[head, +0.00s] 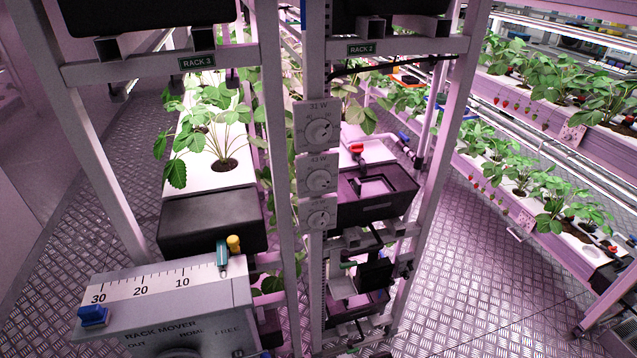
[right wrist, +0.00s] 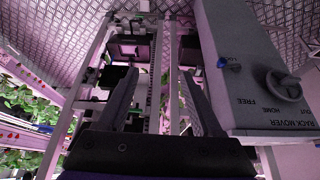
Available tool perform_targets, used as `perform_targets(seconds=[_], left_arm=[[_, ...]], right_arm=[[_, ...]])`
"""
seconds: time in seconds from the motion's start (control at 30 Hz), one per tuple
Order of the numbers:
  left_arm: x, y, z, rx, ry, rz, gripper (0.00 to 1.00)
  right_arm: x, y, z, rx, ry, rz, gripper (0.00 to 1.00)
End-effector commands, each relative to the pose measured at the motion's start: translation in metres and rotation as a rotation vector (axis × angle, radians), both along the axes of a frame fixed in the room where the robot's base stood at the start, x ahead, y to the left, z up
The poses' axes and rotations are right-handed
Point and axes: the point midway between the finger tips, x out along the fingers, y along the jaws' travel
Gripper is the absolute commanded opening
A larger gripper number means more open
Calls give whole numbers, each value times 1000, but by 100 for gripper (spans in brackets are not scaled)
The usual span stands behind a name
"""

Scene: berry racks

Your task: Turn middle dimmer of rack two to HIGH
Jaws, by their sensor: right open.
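The RACK 2 sign (head: 361,49) is on the crossbar right of centre in the head view. Three grey dimmer boxes sit one above another on the post left of that sign. The middle dimmer (head: 318,180) has a round pale knob and a label that seems to read 43 W. The upper dimmer (head: 318,131) reads 31 W; the lower dimmer (head: 318,217) is too small to read. My right gripper (right wrist: 159,75) is open and empty in the right wrist view, its two dark fingers apart. I cannot make out the dimmers in that view. My left gripper is not in view.
The grey rack mover box (head: 205,300) stands front left; it also shows at the right of the right wrist view (right wrist: 235,85). The RACK 3 sign (head: 197,63) is left of the post. Strawberry shelves (head: 545,140) fill the right. Patterned floor (head: 480,260) is open between racks.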

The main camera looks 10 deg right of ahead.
Motion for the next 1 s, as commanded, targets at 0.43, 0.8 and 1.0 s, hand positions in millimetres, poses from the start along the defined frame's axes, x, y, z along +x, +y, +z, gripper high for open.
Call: perform_targets(seconds=[0.43,0.8,1.0], left_arm=[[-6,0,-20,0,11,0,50],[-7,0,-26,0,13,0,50],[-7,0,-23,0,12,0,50]], right_arm=[[189,-34,122,-147,-750,-23,67],[249,-4,186,-109,-1100,141,67],[272,-2,187,-108,-1101,142,67]])
